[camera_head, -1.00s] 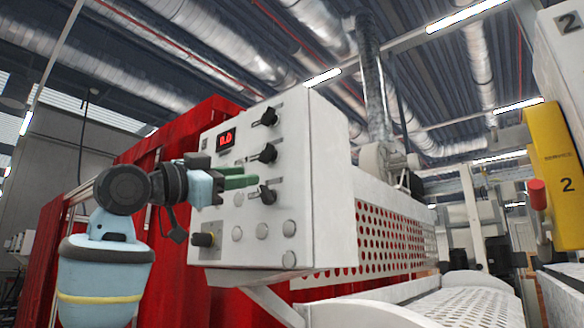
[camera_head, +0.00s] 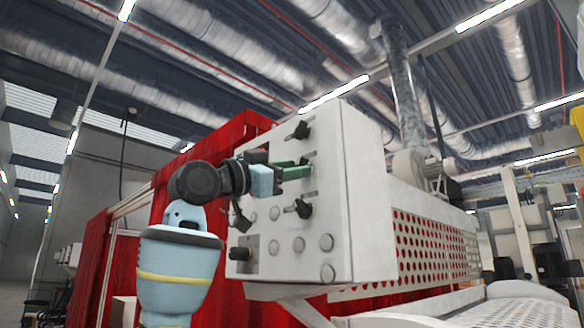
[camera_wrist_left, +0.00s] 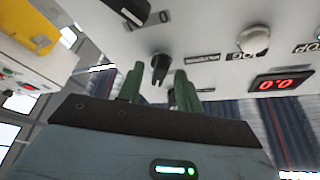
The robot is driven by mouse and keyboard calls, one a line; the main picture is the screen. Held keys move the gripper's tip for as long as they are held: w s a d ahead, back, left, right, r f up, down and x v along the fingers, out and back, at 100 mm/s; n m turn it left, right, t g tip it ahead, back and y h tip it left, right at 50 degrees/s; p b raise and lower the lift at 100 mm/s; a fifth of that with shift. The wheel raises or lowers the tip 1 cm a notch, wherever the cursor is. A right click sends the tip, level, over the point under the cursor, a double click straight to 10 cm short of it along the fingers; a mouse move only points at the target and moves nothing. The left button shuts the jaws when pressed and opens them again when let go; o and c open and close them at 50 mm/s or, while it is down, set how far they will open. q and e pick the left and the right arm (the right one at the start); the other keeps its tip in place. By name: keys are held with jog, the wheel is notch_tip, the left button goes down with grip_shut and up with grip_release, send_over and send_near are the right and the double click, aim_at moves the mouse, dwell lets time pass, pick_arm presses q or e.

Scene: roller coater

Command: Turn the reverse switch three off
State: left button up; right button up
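The white control panel (camera_head: 345,175) carries a column of black rotary switches on its front face. The top switch (camera_head: 300,131) and the bottom switch (camera_head: 302,208) show clearly. The middle one is partly hidden by my left gripper (camera_head: 294,170). My left gripper's green fingers are apart and point at the panel by the middle switch. In the left wrist view a black switch (camera_wrist_left: 160,68) lies just ahead, between the tips of my open left gripper (camera_wrist_left: 159,82). I cannot tell whether they touch. Which switch is number three is unreadable. My right gripper is not in view.
Round grey buttons (camera_head: 299,243) and a dark-knobbed switch (camera_head: 245,252) sit low on the panel. Red curtains (camera_head: 120,262) hang behind, and a perforated white guard (camera_head: 430,245) extends right.

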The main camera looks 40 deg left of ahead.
pick_arm(q)
jog(key=shift+w+d+r, duration=0.1)
jog(key=shift+w, duration=0.25)
jog(key=shift+c, duration=0.2)
grip_shut()
jog(key=shift+n+y, duration=0.4)
jog(key=shift+n, duration=0.1)
jog(key=n+y, duration=0.2)
jog(key=n, duration=0.3)
jog(key=n+y, duration=0.3)
jog(key=n, duration=0.2)
jog(key=d+n+y, duration=0.1)
jog(key=n+y, duration=0.1)
jog(key=n, duration=0.4)
jog(key=shift+t+y, duration=0.4)
jog(key=shift+a+n, duration=0.1)
jog(key=shift+n, duration=0.3)
